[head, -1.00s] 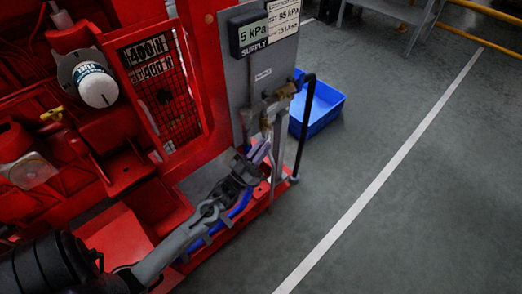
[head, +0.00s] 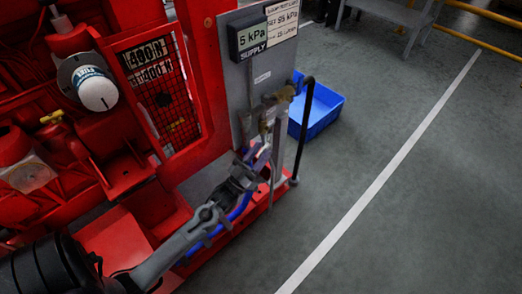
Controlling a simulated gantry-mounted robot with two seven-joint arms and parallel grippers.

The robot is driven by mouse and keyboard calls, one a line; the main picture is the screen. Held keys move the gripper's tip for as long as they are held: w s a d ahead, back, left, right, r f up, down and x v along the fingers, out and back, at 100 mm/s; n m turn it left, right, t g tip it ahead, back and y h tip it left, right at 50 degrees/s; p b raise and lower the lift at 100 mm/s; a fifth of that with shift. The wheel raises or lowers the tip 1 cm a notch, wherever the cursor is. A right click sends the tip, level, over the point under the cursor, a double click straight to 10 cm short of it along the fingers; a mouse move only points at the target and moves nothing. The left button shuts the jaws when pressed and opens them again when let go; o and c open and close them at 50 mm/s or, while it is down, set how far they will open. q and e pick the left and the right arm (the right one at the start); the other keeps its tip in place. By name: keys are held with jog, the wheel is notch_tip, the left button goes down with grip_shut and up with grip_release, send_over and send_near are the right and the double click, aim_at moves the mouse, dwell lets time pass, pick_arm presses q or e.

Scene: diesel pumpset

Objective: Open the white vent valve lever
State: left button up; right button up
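The grey valve panel (head: 236,72) stands at the right end of the red pumpset. Brass valve fittings (head: 266,121) and pipework sit on its lower right part. My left gripper (head: 260,153) reaches up from the lower left, with its fingertips just below these fittings. A small pale piece shows at the fingertips; I cannot tell whether it is the white vent valve lever or part of the gripper. The fingers are too small and dark to tell whether they are open or shut, or touching anything. My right gripper is not in view.
A black upright pipe (head: 304,130) stands just right of the fittings. A blue bin (head: 318,110) sits on the floor behind it. A white filter (head: 97,90) is at left. The floor at right is clear.

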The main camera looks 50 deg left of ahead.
pick_arm(q)
jog(key=p+v, duration=0.2)
jog(key=v, duration=0.4)
jog(key=shift+s+f, duration=0.2)
jog(key=shift+s, duration=0.15)
